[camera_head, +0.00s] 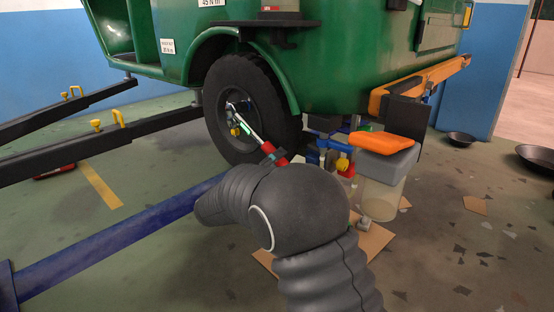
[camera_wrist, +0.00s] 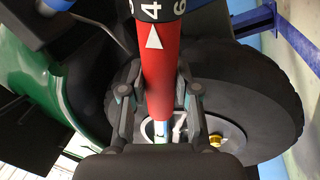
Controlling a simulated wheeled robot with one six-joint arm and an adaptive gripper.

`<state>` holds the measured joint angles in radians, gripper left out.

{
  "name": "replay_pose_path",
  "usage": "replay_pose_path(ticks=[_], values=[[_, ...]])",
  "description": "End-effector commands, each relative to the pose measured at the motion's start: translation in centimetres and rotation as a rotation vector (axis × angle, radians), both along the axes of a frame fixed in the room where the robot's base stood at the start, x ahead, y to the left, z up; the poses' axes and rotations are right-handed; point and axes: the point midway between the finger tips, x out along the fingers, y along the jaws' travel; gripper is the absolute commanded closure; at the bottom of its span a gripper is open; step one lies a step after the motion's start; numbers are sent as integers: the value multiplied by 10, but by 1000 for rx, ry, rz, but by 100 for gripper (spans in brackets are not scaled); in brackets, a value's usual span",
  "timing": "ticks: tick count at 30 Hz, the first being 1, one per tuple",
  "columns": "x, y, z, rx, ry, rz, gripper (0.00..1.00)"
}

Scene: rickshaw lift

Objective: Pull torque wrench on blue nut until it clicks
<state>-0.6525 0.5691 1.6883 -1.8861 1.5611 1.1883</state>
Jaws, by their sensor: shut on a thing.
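The torque wrench (camera_head: 247,127) has a silver shaft and a red handle. Its head end is at the hub of the black-tyred wheel (camera_head: 271,118), and it slopes down to the right toward my gripper. In the wrist view the red handle (camera_wrist: 158,72), with white numbers and an arrow, runs between the two fingers of my gripper (camera_wrist: 159,98). My gripper is shut on the handle. A yellow nut (camera_head: 236,132) shows at the hub and also in the wrist view (camera_wrist: 214,140).
The green rickshaw body (camera_head: 340,60) is above the wheel. Black lift arms (camera_head: 70,155) and a blue beam (camera_head: 110,240) lie on the left. A clear container with a grey top (camera_head: 385,165) and an orange piece (camera_head: 381,143) stands close right of my arm.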

Motion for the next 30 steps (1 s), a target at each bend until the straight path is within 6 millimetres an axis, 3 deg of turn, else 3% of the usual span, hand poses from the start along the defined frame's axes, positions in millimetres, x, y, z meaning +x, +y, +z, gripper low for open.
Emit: replay_pose_path(ticks=[30], values=[[-20,16,0,-1,0,2,100]])
